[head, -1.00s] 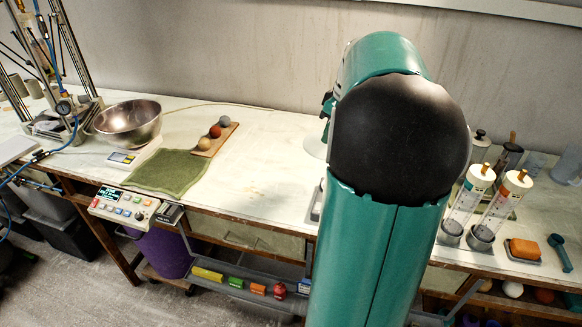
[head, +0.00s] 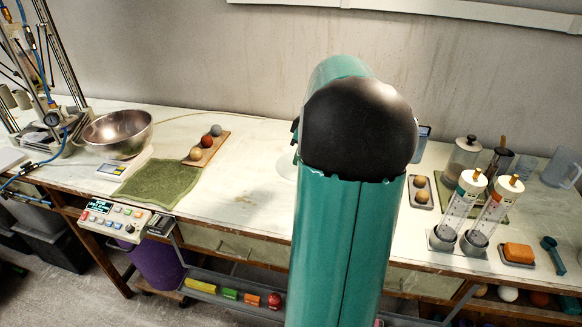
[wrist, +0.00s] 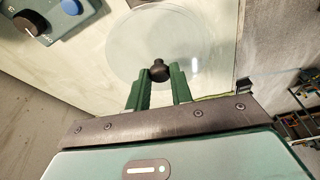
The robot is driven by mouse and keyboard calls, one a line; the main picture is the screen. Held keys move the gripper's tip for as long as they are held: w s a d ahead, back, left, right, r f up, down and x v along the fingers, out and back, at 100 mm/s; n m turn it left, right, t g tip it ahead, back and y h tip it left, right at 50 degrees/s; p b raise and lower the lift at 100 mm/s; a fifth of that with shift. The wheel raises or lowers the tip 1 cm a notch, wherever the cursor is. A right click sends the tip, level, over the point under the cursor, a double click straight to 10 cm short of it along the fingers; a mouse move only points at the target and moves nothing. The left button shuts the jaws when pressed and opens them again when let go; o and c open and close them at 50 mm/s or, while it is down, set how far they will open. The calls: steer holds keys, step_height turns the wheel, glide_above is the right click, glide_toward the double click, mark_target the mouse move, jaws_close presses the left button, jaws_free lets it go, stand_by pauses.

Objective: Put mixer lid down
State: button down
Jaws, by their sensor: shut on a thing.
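The mixer lid (wrist: 185,40) is a clear round disc with a dark knob (wrist: 159,66) in the wrist view. My gripper (wrist: 160,78) has its two green fingers shut on that knob, one on each side. The lid is over the pale bench top, and I cannot tell whether it touches it. In the head view, a pale edge of the lid (head: 287,166) shows just left of my arm. My arm hides the gripper and the rest of the lid there.
A device with a black knob (wrist: 22,24) is at upper left in the wrist view. The bench (head: 245,185) is clear left of my arm, beyond a board with balls (head: 207,150) and a green cloth (head: 158,184). Right stand two cylinders (head: 462,205) and a tray with balls (head: 411,193).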

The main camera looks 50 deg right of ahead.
steer(key=w+d+f, duration=0.5)
steer(key=w+f, duration=0.1)
steer(key=shift+w+d+f, duration=0.15)
steer(key=shift+d+f, duration=0.25)
steer(key=shift+w+d+f, duration=0.2)
steer(key=shift+d+f, duration=0.05)
steer(key=shift+f, duration=0.15)
steer(key=shift+s+x, duration=0.15)
steer(key=shift+x, duration=0.65)
steer(key=shift+s+x, duration=0.15)
steer(key=shift+x, duration=0.65)
steer(key=shift+d+f, duration=0.2)
steer(key=shift+f, duration=0.05)
steer(key=c, duration=1.2)
jaws_free()
steer(key=shift+c, duration=0.2)
steer(key=v, duration=1.2)
steer(key=shift+r, duration=0.2)
